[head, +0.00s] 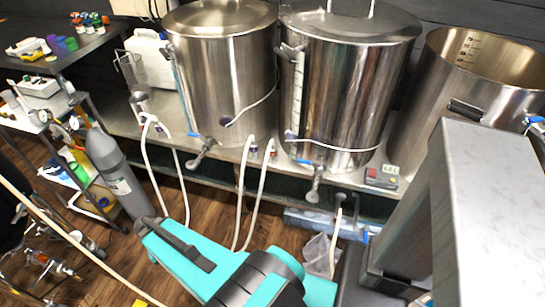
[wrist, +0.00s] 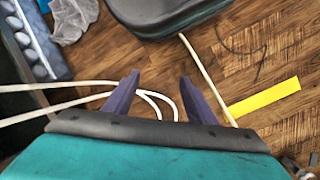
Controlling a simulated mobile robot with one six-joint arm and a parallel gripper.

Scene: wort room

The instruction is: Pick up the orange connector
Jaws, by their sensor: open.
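I cannot make out an orange connector with certainty in either view. A small orange-brown fitting (head: 62,268) shows among dark parts at the lower left of the head view; it is too small to tell what it is. My gripper (wrist: 159,77) is open and empty in the wrist view, its two purple fingers apart above the wood floor. White hoses (wrist: 150,100) run below and behind the fingers; I see no contact. In the head view my turquoise arm fills the lower middle, and the gripper's fingers do not show.
Steel kettles (head: 335,85) stand on a steel bench, with white hoses (head: 262,195) hanging from it to the floor. A grey gas cylinder (head: 118,175) stands at left by a shelf cart. A yellow strip (wrist: 263,98) lies on open floor. A clear crumpled bag (wrist: 73,18) lies beside a blue-grey crate (wrist: 30,45).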

